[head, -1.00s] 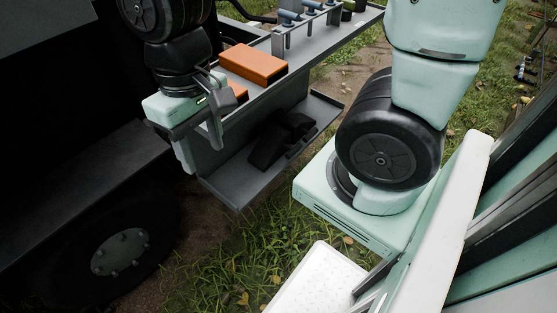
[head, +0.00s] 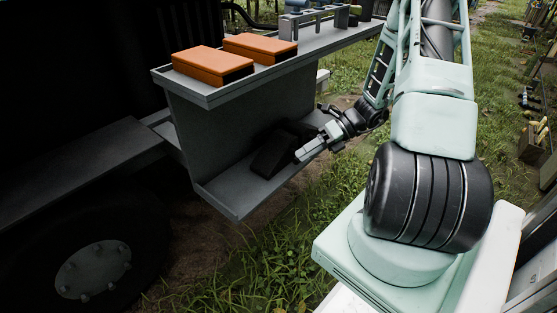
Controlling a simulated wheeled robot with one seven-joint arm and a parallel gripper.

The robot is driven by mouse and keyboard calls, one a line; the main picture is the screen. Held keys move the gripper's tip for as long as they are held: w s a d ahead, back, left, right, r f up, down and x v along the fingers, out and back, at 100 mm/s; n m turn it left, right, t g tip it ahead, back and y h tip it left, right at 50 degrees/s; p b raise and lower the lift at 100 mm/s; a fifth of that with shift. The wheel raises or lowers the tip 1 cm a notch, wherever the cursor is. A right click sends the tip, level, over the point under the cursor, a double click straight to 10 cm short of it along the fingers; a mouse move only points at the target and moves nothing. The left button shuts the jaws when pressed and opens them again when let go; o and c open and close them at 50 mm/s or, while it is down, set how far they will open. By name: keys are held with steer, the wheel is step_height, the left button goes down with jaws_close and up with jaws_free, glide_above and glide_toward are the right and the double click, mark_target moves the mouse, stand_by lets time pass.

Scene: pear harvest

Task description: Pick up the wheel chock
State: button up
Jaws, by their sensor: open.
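The wheel chock (head: 272,155) is a black wedge-shaped block on the lower grey shelf (head: 238,198) at the vehicle's side. Another dark shape lies right behind it; I cannot tell whether it is a second chock or part of the same one. My gripper (head: 303,157) reaches in from the right at the shelf's outer edge, beside the chock's right end. It is open and holds nothing that I can see. Whether a fingertip touches the chock is not clear.
The upper shelf (head: 208,97) overhangs the lower one and carries two orange boxes (head: 212,63) and a grey rack (head: 312,20). A large vehicle wheel (head: 93,270) stands at the lower left. Grass (head: 255,265) lies open in front of the shelf.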

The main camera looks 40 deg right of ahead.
steer(key=s+d+f+m+t+h+b, duration=0.1)
steer(key=s+d+f+m+t+h, duration=0.15)
steer(key=d+f+m+t, duration=0.35)
steer(key=s+d+f+m+t+h+b, duration=0.2)
steer(key=s+d+f+m+t, duration=0.15)
steer(key=d+m, duration=0.5)
steer(key=shift+m+g, duration=0.35)
steer(key=b+x, duration=0.2)
steer(key=x, duration=0.3)
steer(key=b+x, duration=0.2)
steer(key=x, duration=0.3)
steer(key=b+x, duration=0.2)
steer(key=x, duration=0.3)
steer(key=shift+w+f, duration=0.4)
steer(key=shift+w+a+b, duration=0.2)
steer(key=shift+w+b, duration=0.1)
steer(key=shift+w, duration=0.2)
steer(key=shift+r, duration=0.1)
jaws_close()
steer(key=shift+r, duration=0.1)
